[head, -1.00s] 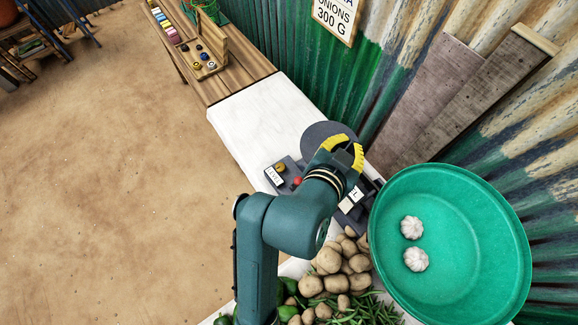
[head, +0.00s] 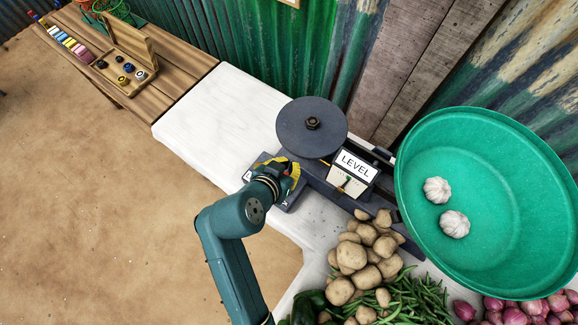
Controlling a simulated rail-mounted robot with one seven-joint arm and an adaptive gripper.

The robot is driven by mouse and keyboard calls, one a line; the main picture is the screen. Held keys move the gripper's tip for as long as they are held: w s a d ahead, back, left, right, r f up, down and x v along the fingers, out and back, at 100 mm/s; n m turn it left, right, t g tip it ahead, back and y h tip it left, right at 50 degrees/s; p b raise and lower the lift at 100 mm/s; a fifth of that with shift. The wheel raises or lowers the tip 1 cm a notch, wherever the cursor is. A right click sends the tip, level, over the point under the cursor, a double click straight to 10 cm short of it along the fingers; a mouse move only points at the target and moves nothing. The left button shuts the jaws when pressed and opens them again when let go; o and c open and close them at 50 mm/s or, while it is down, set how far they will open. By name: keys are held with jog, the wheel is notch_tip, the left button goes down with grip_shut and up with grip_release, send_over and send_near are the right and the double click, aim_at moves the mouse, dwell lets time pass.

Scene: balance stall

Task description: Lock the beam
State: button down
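The balance has a dark beam housing with a white LEVEL sign (head: 356,165) and a small pointer window (head: 347,182) below it. A round dark plate (head: 311,127) is on its left end and a large green pan (head: 412,190) on its right, holding two garlic bulbs (head: 446,207). My gripper (head: 281,167), with yellow fingers, is low over the small control block (head: 292,201) at the balance's front left. The fingers look apart. A bit of red shows beside them, probably the red knob. The gripper hides most of the block, and contact cannot be told.
Potatoes (head: 352,255), green beans (head: 412,295) and red onions (head: 515,317) lie in front of the balance. The white counter (head: 205,115) is clear to the left. A wooden bench (head: 185,68) beyond holds a weight box (head: 135,62). Corrugated walls stand behind.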

aim_at(298, 162)
jog(key=b+x, duration=0.2)
jog(key=x, duration=0.6)
jog(key=shift+f, duration=0.45)
jog(key=s, duration=0.1)
jog(key=s+a, duration=0.1)
jog(key=shift+s+a+f, duration=0.15)
jog(key=shift+s, duration=0.2)
jog(key=shift+s+a, duration=0.1)
jog(key=shift+s, duration=0.15)
jog(key=shift+s+a+b, duration=0.15)
jog(key=shift+b, duration=0.3)
jog(key=shift+s, duration=0.1)
